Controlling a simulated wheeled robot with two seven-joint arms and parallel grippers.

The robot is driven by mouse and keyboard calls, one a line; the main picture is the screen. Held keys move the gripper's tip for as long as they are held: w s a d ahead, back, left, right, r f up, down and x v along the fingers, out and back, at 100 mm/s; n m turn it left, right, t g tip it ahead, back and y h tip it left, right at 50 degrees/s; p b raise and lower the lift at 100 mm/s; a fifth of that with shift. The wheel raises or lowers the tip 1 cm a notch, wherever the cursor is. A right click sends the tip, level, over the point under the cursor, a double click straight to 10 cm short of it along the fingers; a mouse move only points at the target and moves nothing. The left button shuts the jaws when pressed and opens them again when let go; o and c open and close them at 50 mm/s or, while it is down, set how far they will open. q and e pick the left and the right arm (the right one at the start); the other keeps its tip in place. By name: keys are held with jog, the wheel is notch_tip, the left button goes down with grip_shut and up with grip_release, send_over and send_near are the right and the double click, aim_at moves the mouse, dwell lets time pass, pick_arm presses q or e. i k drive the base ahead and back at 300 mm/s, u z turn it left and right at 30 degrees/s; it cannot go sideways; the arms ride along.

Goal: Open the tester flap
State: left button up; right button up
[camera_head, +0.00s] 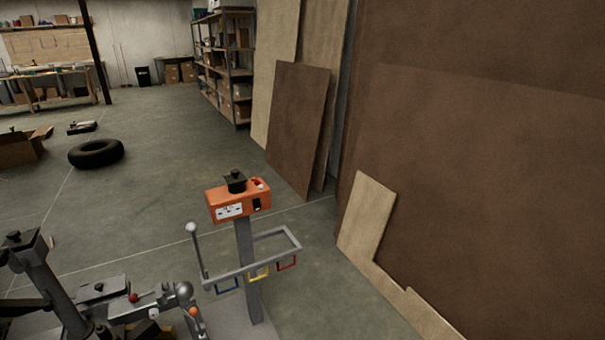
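An orange box (239,202), which looks like the tester, sits on top of a grey post (246,262) at the centre bottom. Its front has a white panel (230,211) with small dark marks and a dark part (257,204) to the right of it. A black part (236,182) stands on its top, beside a small reddish part with a pale tip (258,184). Which part is the flap, and whether it is open or shut, I cannot tell. Neither of my grippers can be made out in this view.
A grey frame (290,237) with blue, red and yellow loops surrounds the post; an upright ball-topped lever (196,250) stands left. Grey metal hardware (100,290) fills the bottom left. Brown panels (480,170) stand at right. A tyre (96,153) lies on open floor.

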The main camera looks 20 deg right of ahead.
aim_at(236, 176)
jog(key=z, duration=0.55)
jog(key=i, duration=0.3)
jog(key=z, duration=0.75)
jog(key=i, duration=1)
jog(key=u, duration=0.3)
